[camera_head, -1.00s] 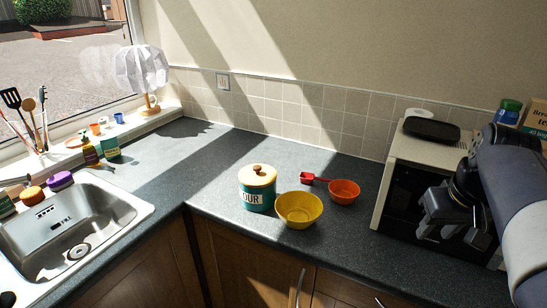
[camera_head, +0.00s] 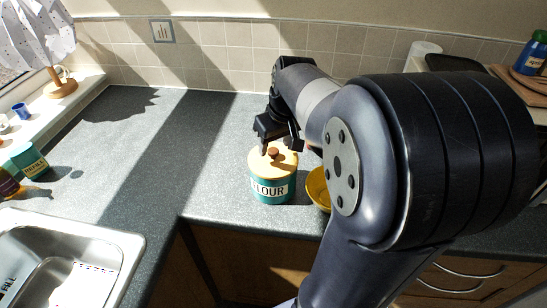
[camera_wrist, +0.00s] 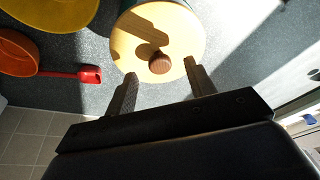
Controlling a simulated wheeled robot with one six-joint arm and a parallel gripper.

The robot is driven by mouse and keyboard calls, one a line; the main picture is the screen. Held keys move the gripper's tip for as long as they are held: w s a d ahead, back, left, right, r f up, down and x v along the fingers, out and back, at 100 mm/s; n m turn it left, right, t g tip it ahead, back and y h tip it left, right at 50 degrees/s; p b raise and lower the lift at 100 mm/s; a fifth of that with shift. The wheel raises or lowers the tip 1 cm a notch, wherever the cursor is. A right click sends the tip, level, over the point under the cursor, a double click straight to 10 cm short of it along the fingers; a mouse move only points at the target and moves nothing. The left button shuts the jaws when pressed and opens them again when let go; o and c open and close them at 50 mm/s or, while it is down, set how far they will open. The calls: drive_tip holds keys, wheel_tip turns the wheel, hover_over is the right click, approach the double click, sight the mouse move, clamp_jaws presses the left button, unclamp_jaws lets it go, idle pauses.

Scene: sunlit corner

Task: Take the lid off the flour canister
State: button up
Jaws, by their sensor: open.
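The flour canister (camera_head: 271,190) is teal with a FLOUR label and stands upright on the worktop. Its pale wooden lid (camera_head: 260,163) is on top, with a round brown knob (camera_head: 273,153) in the middle. My gripper (camera_head: 276,148) is at the lid, close to the knob; the arm hides part of this area. In the wrist view my gripper (camera_wrist: 162,85) is open, its two fingers apart, with the knob (camera_wrist: 159,63) just beyond the tips and roughly between them. The lid (camera_wrist: 185,35) fills the top middle there. Nothing is held.
A yellow bowl (camera_head: 318,188) stands right beside the canister, partly behind my arm. The wrist view also shows an orange bowl (camera_wrist: 17,52) and a red scoop (camera_wrist: 88,75). The sink (camera_head: 95,240) is at lower left. The worktop left of the canister (camera_head: 205,150) is clear.

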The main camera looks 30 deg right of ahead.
drive_tip(key=shift+x, duration=0.75)
drive_tip(key=shift+w+f, duration=0.15)
drive_tip(key=shift+f, duration=0.25)
drive_tip(key=c, duration=1.1)
drive_tip(key=shift+r, duration=0.1)
